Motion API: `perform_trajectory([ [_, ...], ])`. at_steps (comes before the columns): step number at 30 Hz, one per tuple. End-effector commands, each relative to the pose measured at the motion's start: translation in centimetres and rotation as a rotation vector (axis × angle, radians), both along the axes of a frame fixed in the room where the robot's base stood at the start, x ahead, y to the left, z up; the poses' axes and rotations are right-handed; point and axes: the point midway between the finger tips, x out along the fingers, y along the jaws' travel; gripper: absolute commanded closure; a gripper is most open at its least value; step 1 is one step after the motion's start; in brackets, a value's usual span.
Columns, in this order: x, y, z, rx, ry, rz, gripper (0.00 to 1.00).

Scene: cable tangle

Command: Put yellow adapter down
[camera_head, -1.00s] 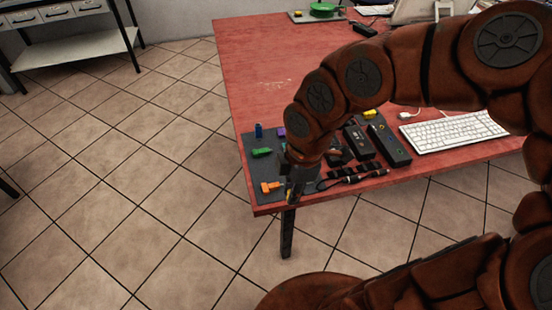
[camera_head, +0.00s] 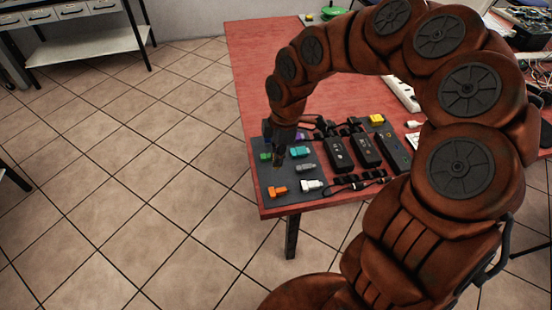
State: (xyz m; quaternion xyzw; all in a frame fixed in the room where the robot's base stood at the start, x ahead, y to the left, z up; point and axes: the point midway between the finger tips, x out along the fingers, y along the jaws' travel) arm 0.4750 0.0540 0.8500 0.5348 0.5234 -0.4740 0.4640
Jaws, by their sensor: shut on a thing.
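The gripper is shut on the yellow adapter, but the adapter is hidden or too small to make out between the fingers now. I cannot tell whether it touches the mat. A separate yellow piece (camera_head: 376,119) lies farther right, behind the black power bricks.
On the mat lie a teal adapter (camera_head: 301,152), a grey one (camera_head: 306,167), a white one (camera_head: 312,185) and an orange one (camera_head: 277,191). Black power bricks (camera_head: 340,154) and cables stand to the right. The table's front edge (camera_head: 300,211) is close.

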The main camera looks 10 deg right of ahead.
Motion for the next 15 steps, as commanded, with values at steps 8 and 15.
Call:
perform_trajectory([
  [8, 1.0, 0.1, -0.5, 0.0, 0.003, 0.0, 1.0],
  [15, 1.0, 0.1, -3.1, -0.002, 0.004, -0.001, 1.0],
])
